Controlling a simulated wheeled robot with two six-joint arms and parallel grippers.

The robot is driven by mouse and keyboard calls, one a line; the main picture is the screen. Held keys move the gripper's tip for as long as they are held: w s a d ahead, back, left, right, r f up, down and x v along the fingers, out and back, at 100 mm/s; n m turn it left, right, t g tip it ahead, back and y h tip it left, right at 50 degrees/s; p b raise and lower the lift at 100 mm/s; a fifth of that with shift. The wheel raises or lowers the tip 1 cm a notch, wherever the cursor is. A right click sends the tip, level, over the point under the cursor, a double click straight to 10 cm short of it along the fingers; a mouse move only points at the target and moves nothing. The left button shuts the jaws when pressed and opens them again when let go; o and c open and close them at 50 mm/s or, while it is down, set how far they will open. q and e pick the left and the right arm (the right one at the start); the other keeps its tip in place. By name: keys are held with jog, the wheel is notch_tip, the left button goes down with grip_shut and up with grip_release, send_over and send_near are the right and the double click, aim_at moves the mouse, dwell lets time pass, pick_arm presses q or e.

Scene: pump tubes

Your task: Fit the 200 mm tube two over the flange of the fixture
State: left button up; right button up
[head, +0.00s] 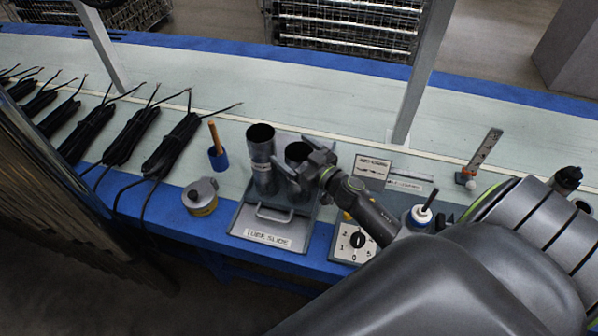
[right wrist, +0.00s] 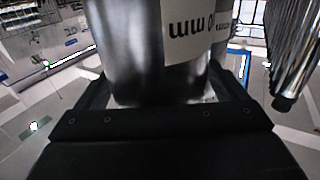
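Two grey metal tubes stand upright on the tray marked TUBE SLIDE in the head view. The left tube (head: 261,150) shows most of its length and its open top. The right tube (head: 297,152) is partly hidden by my right gripper (head: 292,170), whose fingers lie on either side of it. In the right wrist view a shiny tube (right wrist: 140,50) fills the space between the fingers, with a partly visible upside-down label ending in "0 mm". I cannot tell whether the fingers press on it. I cannot pick out the fixture's flange. My left gripper is out of view.
The tray (head: 240,222) has a front handle. A round yellow-grey item (head: 201,196) and a blue cup (head: 218,159) stand left of it, beside several black cable bundles (head: 172,146). A dial box (head: 352,243) is right. A grey post (head: 415,90) rises behind; the rear bench is clear.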

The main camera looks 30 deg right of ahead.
jog(key=c, duration=1.7)
jog(key=shift+o, duration=0.2)
jog(key=shift+r, duration=0.15)
notch_tip(320, 180, up, 10)
jog(key=p, duration=0.9)
